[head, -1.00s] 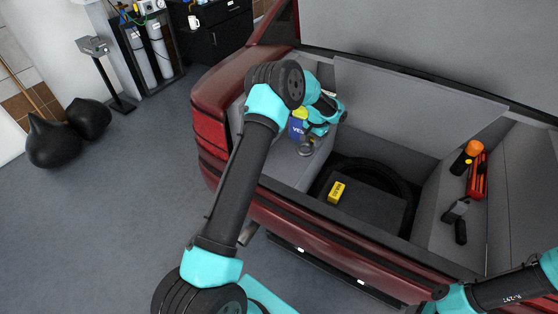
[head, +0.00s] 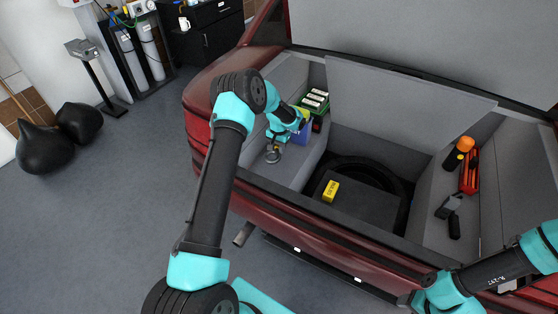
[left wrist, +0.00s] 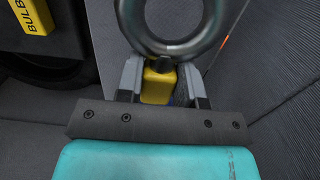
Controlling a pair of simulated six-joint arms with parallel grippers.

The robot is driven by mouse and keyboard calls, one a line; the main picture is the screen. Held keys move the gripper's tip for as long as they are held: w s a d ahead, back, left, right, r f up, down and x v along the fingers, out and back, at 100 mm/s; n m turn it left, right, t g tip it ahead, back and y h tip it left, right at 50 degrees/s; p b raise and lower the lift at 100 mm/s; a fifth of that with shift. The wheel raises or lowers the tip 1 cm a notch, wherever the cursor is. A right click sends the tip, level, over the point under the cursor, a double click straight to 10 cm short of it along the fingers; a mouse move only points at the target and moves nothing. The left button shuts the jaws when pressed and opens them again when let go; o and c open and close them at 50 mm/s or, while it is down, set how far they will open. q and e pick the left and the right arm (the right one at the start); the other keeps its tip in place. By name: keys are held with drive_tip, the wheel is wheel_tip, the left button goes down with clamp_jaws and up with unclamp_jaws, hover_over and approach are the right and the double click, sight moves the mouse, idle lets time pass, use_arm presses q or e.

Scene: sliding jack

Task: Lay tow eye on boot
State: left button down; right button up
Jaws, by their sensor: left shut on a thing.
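The tow eye, a grey metal ring (head: 273,161), is held by my left gripper (head: 275,146) over the left side ledge of the boot (head: 298,168). In the left wrist view the ring (left wrist: 172,48) extends beyond the fingertips of my left gripper (left wrist: 160,82). The tow eye's shank is mostly hidden by the fingers. I cannot tell whether the ring touches the ledge. My right gripper (head: 410,299) is at the boot's rear edge, dark and partly hidden by its arm.
A blue bottle with a yellow cap (head: 304,130) and a green crate (head: 317,101) stand on the left ledge. A yellow bulb box (head: 331,190) lies on the boot floor. A red tool (head: 470,172), an orange-topped item (head: 465,144) and dark items occupy the right ledge.

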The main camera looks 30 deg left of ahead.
use_arm(q)
hover_over(278, 164)
drive_tip(key=shift+a+f, duration=0.1)
drive_tip(key=shift+f, duration=2.05)
drive_tip(key=shift+f, duration=1.9)
drive_tip(key=c, duration=0.8)
unclamp_jaws()
drive_tip(key=shift+f, duration=0.15)
drive_tip(key=r, duration=0.8)
drive_tip(key=w+r, duration=0.1)
drive_tip(key=r, duration=0.3)
drive_tip(key=shift+r, duration=0.15)
